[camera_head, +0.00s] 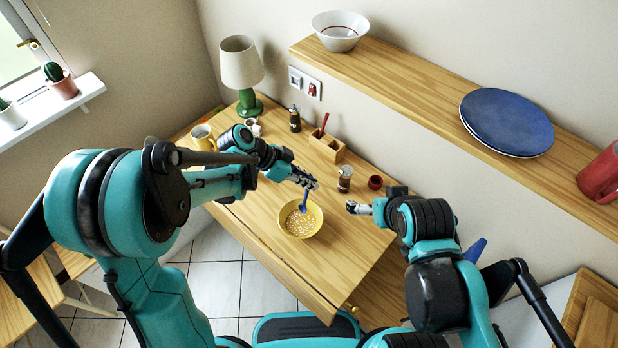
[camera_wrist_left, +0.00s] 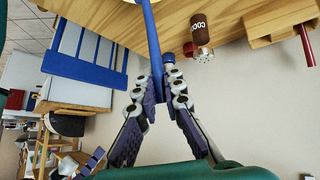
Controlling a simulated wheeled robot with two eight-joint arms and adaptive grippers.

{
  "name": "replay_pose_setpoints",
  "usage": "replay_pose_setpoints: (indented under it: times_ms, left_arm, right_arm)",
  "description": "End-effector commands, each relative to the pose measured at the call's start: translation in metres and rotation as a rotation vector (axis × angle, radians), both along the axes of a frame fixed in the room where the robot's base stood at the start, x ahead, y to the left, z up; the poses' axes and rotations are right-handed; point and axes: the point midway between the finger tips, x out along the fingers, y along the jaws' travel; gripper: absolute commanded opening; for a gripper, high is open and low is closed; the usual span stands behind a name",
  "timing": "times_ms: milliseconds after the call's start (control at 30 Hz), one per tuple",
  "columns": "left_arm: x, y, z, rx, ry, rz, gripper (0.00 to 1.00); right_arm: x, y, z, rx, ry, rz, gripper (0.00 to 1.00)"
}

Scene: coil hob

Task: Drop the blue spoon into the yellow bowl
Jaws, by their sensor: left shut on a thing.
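The blue spoon (camera_head: 304,201) hangs from my left gripper (camera_head: 308,183), which is shut on its handle. The spoon's lower end appears over the yellow bowl (camera_head: 287,230); I cannot tell whether it touches the contents. The bowl stands on the wooden table and holds pale round bits. In the left wrist view the spoon handle (camera_wrist_left: 152,40) runs up from between the fingers of the left gripper (camera_wrist_left: 159,85), and its far end is cut off by the frame. My right gripper (camera_head: 353,208) is right of the bowl; its opening is too small to judge.
The table front (camera_head: 320,270) is clear.

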Motion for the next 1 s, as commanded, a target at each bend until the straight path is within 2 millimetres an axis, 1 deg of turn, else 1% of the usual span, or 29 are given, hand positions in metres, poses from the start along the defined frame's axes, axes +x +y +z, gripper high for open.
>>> replay_pose_setpoints:
  times_ms: [33,100,400,500,633,900,933,967,1000]
  left_arm:
    - [-0.001,0.001,-0.009,0.000,0.000,0.000,0.00]
    - [-0.002,0.002,-0.016,0.000,0.000,0.001,0.00]
    - [-0.007,0.007,-0.047,0.000,-0.001,0.001,0.00]
    - [-0.008,0.008,-0.055,0.000,-0.001,0.001,0.00]
    - [-0.009,0.009,-0.059,0.000,-0.001,0.001,0.00]
    - [-0.009,0.010,-0.058,0.000,0.000,0.000,0.00]
    - [-0.009,0.010,-0.058,0.000,0.000,0.000,0.11]
    - [-0.009,0.010,-0.058,0.000,0.000,0.000,0.19]
    - [-0.009,0.010,-0.058,0.000,0.000,0.000,0.29]
  right_arm:
    - [0.000,0.000,-0.007,0.000,0.000,0.000,0.99]
    - [0.000,0.000,-0.013,0.000,0.000,0.000,0.99]
    - [0.000,0.000,-0.040,0.000,0.000,0.000,0.99]
    - [0.000,0.000,-0.046,0.000,0.000,0.000,0.99]
    - [0.000,0.000,-0.050,0.000,0.000,0.000,0.99]
    - [0.000,0.000,-0.049,0.000,0.000,0.000,0.99]
    - [0.000,0.000,-0.049,0.000,0.000,0.000,0.99]
    - [0.000,0.000,-0.049,0.000,0.000,0.000,0.99]
    - [0.000,0.000,-0.049,0.000,0.000,0.000,0.99]
